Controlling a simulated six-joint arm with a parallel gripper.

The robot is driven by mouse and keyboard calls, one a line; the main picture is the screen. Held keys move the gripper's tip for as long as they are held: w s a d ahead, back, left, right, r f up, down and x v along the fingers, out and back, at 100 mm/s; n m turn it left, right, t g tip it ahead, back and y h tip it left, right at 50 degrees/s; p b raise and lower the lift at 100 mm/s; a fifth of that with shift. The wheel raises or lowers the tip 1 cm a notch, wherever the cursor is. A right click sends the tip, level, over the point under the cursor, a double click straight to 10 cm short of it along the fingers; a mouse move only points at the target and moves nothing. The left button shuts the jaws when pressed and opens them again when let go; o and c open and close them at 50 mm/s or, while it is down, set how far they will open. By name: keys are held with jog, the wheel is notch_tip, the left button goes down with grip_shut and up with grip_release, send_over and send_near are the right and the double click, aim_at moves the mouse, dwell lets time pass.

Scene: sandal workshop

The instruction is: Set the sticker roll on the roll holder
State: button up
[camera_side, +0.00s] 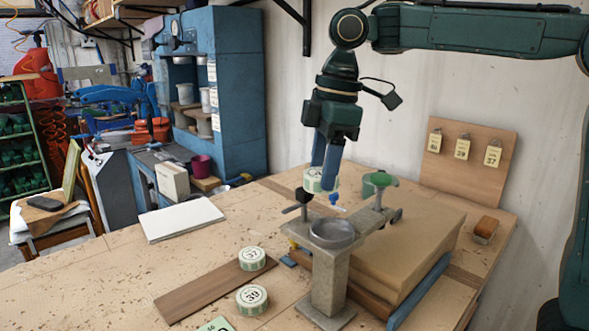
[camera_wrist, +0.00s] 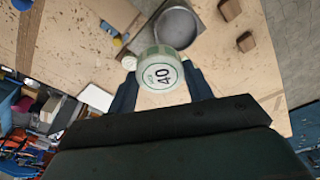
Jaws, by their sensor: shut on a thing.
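A pale sticker roll with green marks (camera_side: 315,181) is held between the blue fingers of my gripper (camera_side: 328,175), above the workbench. In the wrist view its label reads 40 (camera_wrist: 160,75), and my gripper's fingers (camera_wrist: 162,90) are on either side of it. A grey round dish on a pale post (camera_side: 332,272) stands in front of the held roll in the side view. A metal bracket with a green round piece (camera_side: 380,180) is behind it. I cannot tell for certain which of these is the roll holder. The held roll is apart from the dish.
Rolls marked 37 (camera_side: 252,258) and 39 (camera_side: 252,299) sit by a wooden plank (camera_side: 190,297) at the front. A tan box-like block (camera_side: 425,225) fills the right. A tag board (camera_side: 470,158) stands at the back. Bench at left is largely clear.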

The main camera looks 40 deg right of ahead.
jog(key=shift+s+a+n, duration=0.15)
jog(key=shift+s+n, duration=0.6)
jog(key=shift+s, duration=0.1)
jog(key=shift+s+a+n, duration=0.15)
jog(key=shift+s+n, duration=0.6)
jog(key=shift+s, duration=0.1)
jog(key=shift+f, duration=0.15)
jog(key=shift+a+f, duration=0.1)
jog(key=shift+f, duration=2.65)
jog(key=shift+f, duration=0.55)
jog(key=o, duration=0.7)
jog(key=shift+w, duration=0.1)
